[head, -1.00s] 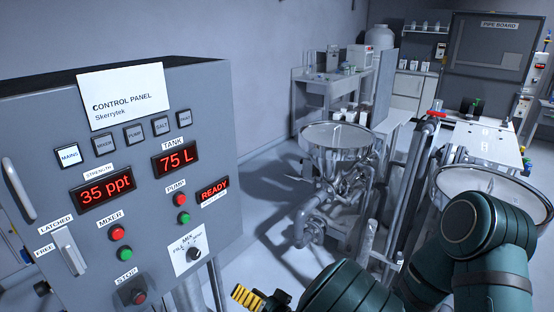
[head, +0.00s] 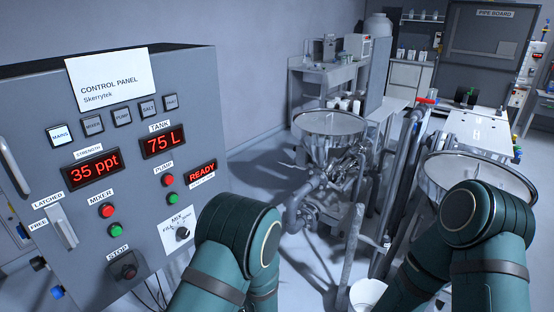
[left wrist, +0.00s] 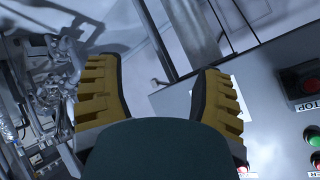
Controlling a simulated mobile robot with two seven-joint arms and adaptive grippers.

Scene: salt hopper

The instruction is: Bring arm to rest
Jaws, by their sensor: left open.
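My left gripper (left wrist: 158,75) shows in the left wrist view with its two yellow, ridged fingers spread apart. Nothing is between them except the background of floor and metal posts. In the head view only the bent teal link of my left arm (head: 238,235) shows, in front of the control panel's lower right corner; the left gripper is out of that picture. My right arm (head: 480,225) is bent at the right, in front of a hopper. Its gripper is not in either view.
The grey control panel (head: 200,90) stands close on the left, reading 35 ppt, 75 L and READY. Its stop button (left wrist: 300,80) is right of my left fingers. A round hopper (head: 330,122), pipes and a white bucket (head: 369,293) stand ahead. A second hopper (head: 455,165) is at right.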

